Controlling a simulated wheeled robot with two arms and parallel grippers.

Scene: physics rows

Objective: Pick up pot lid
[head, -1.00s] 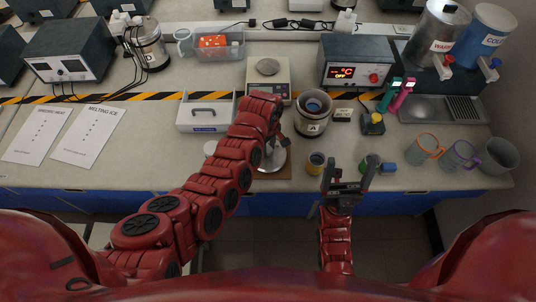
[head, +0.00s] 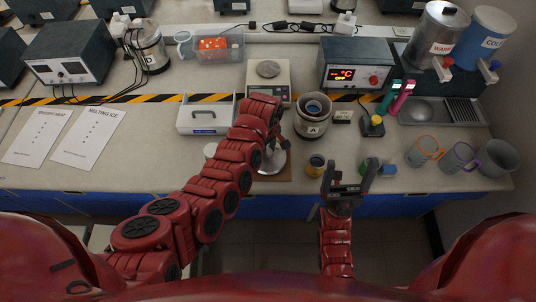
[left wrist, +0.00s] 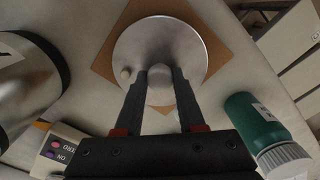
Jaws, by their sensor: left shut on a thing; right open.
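The pot lid (head: 272,162) is a round silvery disc, partly hidden behind my left arm in the head view. In the left wrist view the lid (left wrist: 150,38) lies over a brown square board (left wrist: 108,62); I cannot tell whether it touches the board. My left gripper (left wrist: 161,76) is shut on the lid's round knob, between its two dark fingers. In the head view the left gripper (head: 281,142) is mostly hidden by its arm. My right gripper (head: 350,172) is open and empty at the table's front edge, right of the lid.
The cup marked A (head: 312,118) stands right of the lid, and a scale (head: 268,78) stands behind it. A small yellow-and-dark cup (head: 315,163) is near the front edge. A green bottle (left wrist: 255,120) lies close to the left gripper in the wrist view.

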